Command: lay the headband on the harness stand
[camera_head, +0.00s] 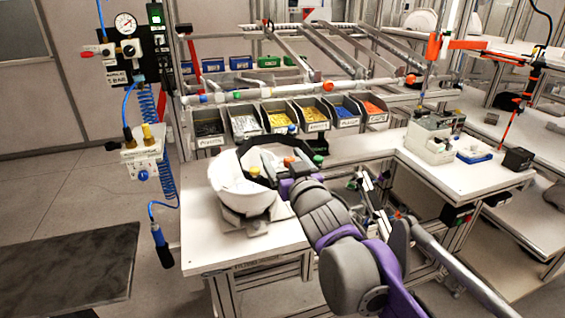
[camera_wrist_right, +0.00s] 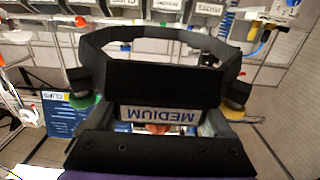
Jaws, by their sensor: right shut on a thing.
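The headband (camera_head: 270,141) is a black, many-sided ring. In the right wrist view the headband (camera_wrist_right: 165,85) carries a "MEDIUM" label, upside down. My right gripper (camera_head: 290,182) is shut on its near side. In the head view the ring is above and partly in front of a white helmet shell (camera_head: 240,195). Yellow, orange, green and blue pieces show around the ring; I cannot tell whether they belong to it or to the harness stand. The stand cannot be clearly made out, and contact with the band is unclear. My left gripper is out of view.
Several parts bins (camera_head: 283,118) line the back. A blue coiled hose (camera_head: 160,130) hangs at left. A side bench (camera_head: 465,180) holds small boxes.

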